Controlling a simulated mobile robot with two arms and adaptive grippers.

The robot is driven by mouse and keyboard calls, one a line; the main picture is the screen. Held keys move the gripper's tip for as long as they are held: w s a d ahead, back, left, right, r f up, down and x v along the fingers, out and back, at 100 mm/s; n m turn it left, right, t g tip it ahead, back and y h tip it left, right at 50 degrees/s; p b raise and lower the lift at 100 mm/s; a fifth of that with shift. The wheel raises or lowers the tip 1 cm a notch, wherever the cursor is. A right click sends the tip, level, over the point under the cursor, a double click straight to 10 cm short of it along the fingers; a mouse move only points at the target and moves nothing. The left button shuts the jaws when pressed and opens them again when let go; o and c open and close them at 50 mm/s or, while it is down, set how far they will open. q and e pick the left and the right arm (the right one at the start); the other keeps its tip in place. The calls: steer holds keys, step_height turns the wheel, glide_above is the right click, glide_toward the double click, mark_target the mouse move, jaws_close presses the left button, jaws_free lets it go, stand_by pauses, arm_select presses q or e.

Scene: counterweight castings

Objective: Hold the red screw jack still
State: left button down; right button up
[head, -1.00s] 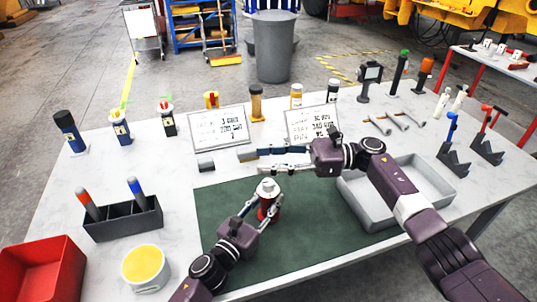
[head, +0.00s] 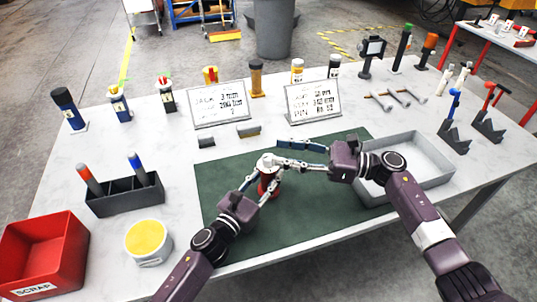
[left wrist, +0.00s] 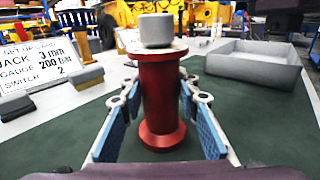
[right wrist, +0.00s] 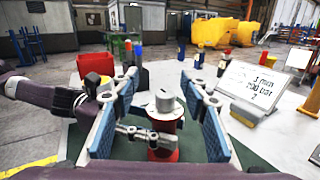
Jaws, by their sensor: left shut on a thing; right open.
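The red screw jack (head: 268,186) stands upright on the green mat (head: 325,215), with a grey cap on top. My left gripper (head: 264,187) is shut on its red body. In the left wrist view the jack (left wrist: 160,90) stands between the two blue-padded fingers (left wrist: 160,118). My right gripper (head: 284,153) is open and empty, to the right of the jack's cap and at about its height. In the right wrist view the jack (right wrist: 164,148) shows beyond and between the open fingers (right wrist: 160,98), with a left finger across its body.
A grey tray (head: 443,178) lies to the right of the mat. A red scrap bin (head: 40,250), a yellow-topped tub (head: 148,240) and a dark holder (head: 125,197) stand left. Two sign boards (head: 218,103) and two small blocks (head: 207,142) are behind the mat.

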mark_target(268, 157)
steer(key=s+d+f+m+t+h, duration=0.2)
steer(key=s+d+f+m+t, duration=0.15)
steer(key=d+t, duration=0.2)
steer(key=shift+n+g, duration=0.35)
steer(key=shift+g, duration=0.1)
steer(key=x, duration=1.1)
steer(key=shift+w, duration=0.15)
steer(key=shift+c, duration=0.2)
jaws_close()
